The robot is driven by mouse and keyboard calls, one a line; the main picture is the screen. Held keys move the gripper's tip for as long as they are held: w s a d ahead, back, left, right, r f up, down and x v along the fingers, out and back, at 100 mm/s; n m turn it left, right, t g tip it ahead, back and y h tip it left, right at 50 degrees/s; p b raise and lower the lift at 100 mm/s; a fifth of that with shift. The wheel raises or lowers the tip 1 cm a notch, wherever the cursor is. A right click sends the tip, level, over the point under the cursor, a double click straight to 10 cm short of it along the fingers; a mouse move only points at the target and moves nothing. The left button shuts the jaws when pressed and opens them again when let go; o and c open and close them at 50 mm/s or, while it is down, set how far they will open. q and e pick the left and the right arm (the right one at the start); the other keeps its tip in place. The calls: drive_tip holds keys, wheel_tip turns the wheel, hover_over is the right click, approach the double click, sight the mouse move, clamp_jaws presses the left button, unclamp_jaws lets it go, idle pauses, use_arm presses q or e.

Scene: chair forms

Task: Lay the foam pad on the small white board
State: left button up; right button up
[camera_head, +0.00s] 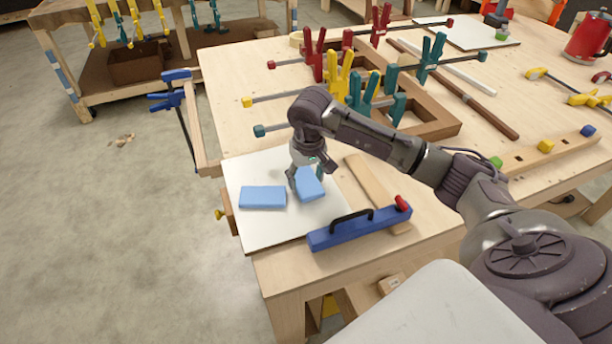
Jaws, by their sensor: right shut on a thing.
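My right gripper (308,181) reaches in from the right over a white board (255,233) at the near left corner of the workbench. It is shut on a light blue foam pad (309,189), which sits tilted in the picture and is partly hidden by the fingers. I cannot tell whether this pad touches the board or is just above it. A second light blue pad (262,197) lies flat on the board, just left of the held one. My left gripper is out of view.
A blue tool with a black handle (355,228) and a wooden strip (375,190) lie right of the board. Behind stand several red, yellow and teal clamps (340,75) around a wooden frame (440,125). Another white board (460,35) lies at the far right.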

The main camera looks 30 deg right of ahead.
drive_tip(key=shift+f+b, duration=0.3)
drive_tip(key=shift+b, duration=0.15)
idle(0.3)
drive_tip(key=o, duration=0.8)
